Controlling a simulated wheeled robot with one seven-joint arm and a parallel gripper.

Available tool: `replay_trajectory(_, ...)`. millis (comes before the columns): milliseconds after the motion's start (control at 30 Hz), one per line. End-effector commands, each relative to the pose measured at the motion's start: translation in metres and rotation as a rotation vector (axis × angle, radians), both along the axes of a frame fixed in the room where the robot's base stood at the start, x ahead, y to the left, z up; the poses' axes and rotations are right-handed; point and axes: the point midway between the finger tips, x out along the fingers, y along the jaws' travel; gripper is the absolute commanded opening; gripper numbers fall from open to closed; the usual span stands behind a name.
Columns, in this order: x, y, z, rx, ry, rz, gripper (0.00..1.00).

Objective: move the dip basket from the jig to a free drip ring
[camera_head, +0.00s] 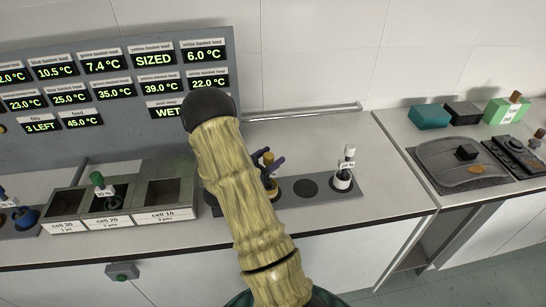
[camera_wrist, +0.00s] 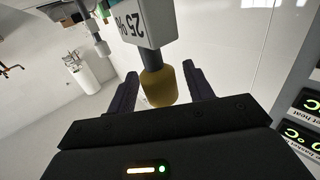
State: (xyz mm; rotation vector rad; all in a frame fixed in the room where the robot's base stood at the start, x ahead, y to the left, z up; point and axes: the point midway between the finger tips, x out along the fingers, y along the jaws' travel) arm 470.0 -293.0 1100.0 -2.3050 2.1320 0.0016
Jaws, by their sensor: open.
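A basket with a yellow knob (camera_wrist: 158,88), dark stem and white label reading "25 %" shows close up in the wrist view. In the head view its yellow part (camera_head: 271,187) is at the dark strip (camera_head: 325,195), partly hidden by my arm and fingers. My gripper (camera_head: 267,160) has its purple fingers apart; in the wrist view (camera_wrist: 160,72) they stand on either side of the yellow knob, and I cannot tell whether they touch it. On the strip, a round dark place (camera_head: 305,187) is empty, and a white labelled basket (camera_head: 342,180) stands at the right end.
A tank with cells stands left of my arm; a green-knobbed basket (camera_head: 98,180) is in cell 20, and cell 10 (camera_head: 165,192) looks empty. A blue-knobbed basket (camera_head: 25,216) is at far left. A display panel (camera_head: 120,135) rises behind. Another counter stands right, across a gap.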

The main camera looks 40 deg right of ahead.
Motion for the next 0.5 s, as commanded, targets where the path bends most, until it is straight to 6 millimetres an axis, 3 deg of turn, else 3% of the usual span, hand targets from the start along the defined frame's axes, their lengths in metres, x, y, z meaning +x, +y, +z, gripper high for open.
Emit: replay_trajectory(500,-0.007,0.096,-0.003,-0.001,-0.002,0.003,0.52)
